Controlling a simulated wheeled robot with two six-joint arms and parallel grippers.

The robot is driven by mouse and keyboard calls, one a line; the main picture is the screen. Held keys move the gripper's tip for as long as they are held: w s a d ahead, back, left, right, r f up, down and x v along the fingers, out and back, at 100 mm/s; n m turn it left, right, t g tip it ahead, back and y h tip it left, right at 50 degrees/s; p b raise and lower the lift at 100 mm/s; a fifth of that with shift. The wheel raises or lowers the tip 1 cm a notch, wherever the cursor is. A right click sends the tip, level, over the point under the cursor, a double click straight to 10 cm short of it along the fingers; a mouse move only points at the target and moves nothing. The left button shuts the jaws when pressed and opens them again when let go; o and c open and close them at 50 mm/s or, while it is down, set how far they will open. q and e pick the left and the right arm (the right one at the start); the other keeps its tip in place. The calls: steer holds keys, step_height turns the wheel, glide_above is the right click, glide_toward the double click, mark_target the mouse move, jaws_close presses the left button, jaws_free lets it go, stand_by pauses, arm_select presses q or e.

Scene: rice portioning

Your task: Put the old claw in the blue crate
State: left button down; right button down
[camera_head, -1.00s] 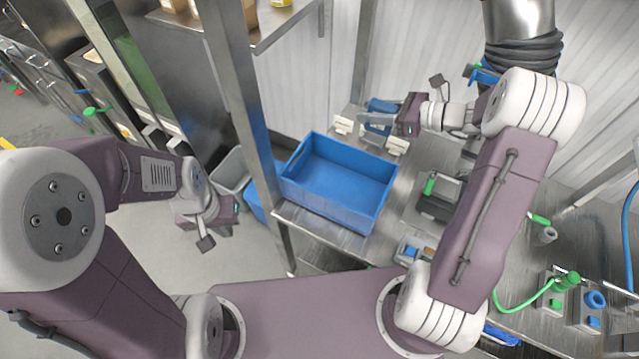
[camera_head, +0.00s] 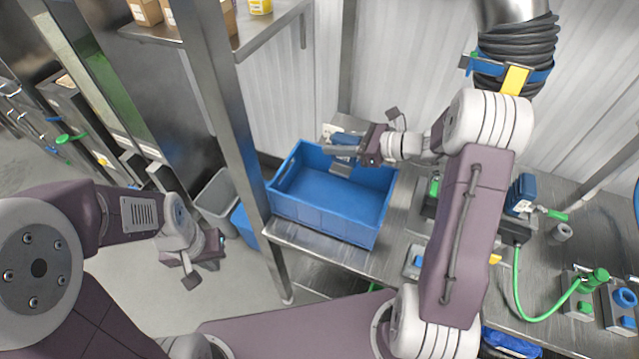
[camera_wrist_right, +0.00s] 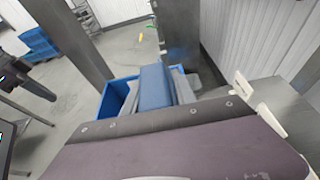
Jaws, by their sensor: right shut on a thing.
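The blue crate (camera_head: 325,232) stands open on the left end of the steel table in the head view.
A steel post (camera_head: 238,130) rises close to the crate's left side. A grey bin (camera_head: 217,200) stands on the floor beyond it. White holders show on the table in the right wrist view (camera_wrist_right: 245,90). Green and blue fittings (camera_head: 592,280) with a green hose are at the right.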

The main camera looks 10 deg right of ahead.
steer(key=a+f, duration=0.2)
steer(key=f, duration=0.1)
steer(key=a+f, duration=0.2)
steer(key=a, duration=0.1)
steer(key=a+f, duration=0.3)
steer(key=shift+w+f, duration=0.35)
steer(key=shift+w, duration=0.05)
steer(key=shift+s, duration=0.1)
steer(key=shift+f, duration=0.2)
steer(key=shift+f+b, duration=0.45)
steer(key=shift+b, duration=0.05)
steer(key=c, duration=1)
jaws_free()
